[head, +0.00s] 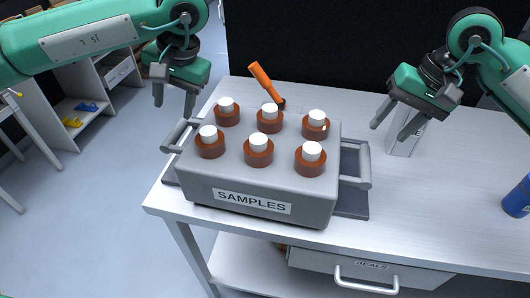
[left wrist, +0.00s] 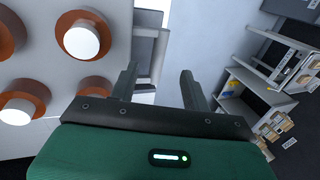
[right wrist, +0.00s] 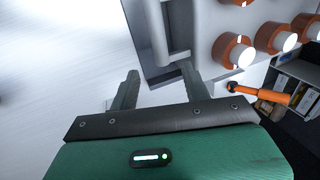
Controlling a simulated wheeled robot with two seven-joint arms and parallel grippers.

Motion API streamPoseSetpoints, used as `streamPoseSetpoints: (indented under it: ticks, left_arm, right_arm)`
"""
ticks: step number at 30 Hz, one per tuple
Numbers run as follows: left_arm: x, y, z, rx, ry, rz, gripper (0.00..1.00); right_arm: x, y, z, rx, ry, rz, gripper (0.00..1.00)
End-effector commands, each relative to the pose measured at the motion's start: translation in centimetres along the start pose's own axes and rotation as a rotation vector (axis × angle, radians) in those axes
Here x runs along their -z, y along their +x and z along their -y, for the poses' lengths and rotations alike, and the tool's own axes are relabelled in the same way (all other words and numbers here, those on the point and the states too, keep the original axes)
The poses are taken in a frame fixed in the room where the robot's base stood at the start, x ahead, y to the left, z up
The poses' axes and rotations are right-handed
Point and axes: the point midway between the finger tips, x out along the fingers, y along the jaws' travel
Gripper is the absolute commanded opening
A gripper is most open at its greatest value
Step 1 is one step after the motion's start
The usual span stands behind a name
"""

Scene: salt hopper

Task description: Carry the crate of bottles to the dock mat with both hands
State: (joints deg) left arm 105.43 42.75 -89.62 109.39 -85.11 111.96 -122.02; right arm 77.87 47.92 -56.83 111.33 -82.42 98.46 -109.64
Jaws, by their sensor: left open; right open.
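The grey crate (head: 230,186) labelled SAMPLES stands upright on the table and holds several brown bottles (head: 258,153) with white caps. A dark grey mat (head: 353,200) shows under and beside it; I cannot tell if this is the dock mat. My left gripper (head: 173,105) is open and empty, above and behind the crate's left handle (head: 178,136). That handle also shows ahead of the fingers in the left wrist view (left wrist: 158,55). My right gripper (head: 388,131) is open and empty, above and right of the right handle (head: 365,166), which shows in the right wrist view (right wrist: 158,32).
An orange-handled tool (head: 262,79) lies behind the crate. The white table (head: 440,205) is clear between crate and container. A SEALS drawer (head: 320,268) is below.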

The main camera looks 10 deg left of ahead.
Motion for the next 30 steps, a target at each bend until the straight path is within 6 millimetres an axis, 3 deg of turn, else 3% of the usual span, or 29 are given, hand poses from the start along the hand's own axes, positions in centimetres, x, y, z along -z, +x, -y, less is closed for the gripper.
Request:
streamPoseSetpoints:
  ticks: [12, 18, 24, 30]
  left_arm:
    - [-0.1, 8.0, 0.1, -0.001, -0.002, 0.003, 0.48]
    - [0.0, 11.0, 0.1, 0.000, -0.002, 0.001, 0.48]
    - [0.0, 12.4, 0.0, -0.001, -0.001, 0.000, 0.48]
    - [0.0, 12.6, 0.0, -0.001, -0.001, -0.001, 0.48]
  right_arm:
    - [-0.1, 8.0, 0.0, -0.001, 0.000, 0.004, 0.48]
    - [-0.1, 11.0, 0.0, -0.001, 0.000, 0.002, 0.48]
    - [-0.1, 12.4, 0.0, -0.001, -0.001, 0.001, 0.48]
    - [0.0, 12.6, 0.0, 0.000, 0.000, 0.001, 0.48]
